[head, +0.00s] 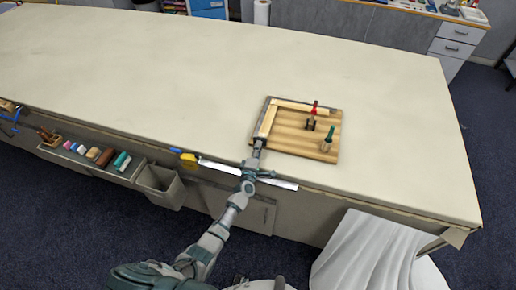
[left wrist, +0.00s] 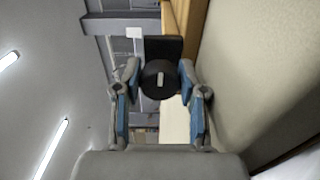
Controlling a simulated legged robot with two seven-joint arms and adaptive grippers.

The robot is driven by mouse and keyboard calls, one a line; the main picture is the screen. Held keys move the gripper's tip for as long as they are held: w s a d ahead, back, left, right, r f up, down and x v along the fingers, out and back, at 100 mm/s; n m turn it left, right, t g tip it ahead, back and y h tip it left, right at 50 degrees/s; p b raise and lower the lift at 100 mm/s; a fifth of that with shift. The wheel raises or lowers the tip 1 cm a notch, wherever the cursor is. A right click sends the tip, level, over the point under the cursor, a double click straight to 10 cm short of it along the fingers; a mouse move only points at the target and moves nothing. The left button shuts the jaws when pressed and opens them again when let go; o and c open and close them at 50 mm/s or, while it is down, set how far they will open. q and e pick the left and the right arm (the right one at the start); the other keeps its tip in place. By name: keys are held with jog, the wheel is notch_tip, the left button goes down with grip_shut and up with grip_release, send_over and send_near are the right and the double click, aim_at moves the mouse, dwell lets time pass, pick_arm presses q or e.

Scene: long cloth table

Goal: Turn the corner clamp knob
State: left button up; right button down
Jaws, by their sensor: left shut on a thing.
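The corner clamp's knob (left wrist: 158,80) is a dark round disc with a light bar across its face, in the left wrist view. A black block (left wrist: 163,47) is right behind it. My left gripper (left wrist: 160,78) has its two fingers on either side of the knob and is shut on it. In the head view my left gripper (head: 257,149) is at the front left corner of a wooden board (head: 290,145) with a light wood frame (head: 267,121) along its left and back edges. The gripper hides the knob there. My right gripper is not in view.
A red-topped tool (head: 314,108) and a green-handled tool (head: 328,138) stand on the board. Most of the cloth table (head: 140,75) is bare. A trough of small coloured items (head: 92,153), a grey bin (head: 158,185) and a yellow item (head: 189,160) are along the front edge.

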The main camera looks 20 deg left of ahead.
pick_arm(q)
jog(key=m, duration=0.3)
jog(key=shift+s+f+m+p, duration=0.1)
jog(key=shift+f+m+p, duration=0.2)
jog(key=shift+p, duration=0.1)
jog(key=shift+f+m+p, duration=0.15)
jog(key=shift+m+p, duration=0.2)
jog(key=shift+m, duration=1.45)
jog(key=shift+f, duration=0.1)
jog(key=o, duration=1.1)
jog(key=shift+d, duration=0.1)
jog(key=shift+s, duration=0.1)
jog(key=shift+s+d+r, duration=0.1)
jog(key=shift+s+r, duration=0.05)
jog(key=shift+s, duration=2.8)
jog(key=shift+s+r, duration=0.15)
jog(key=shift+s, duration=2.75)
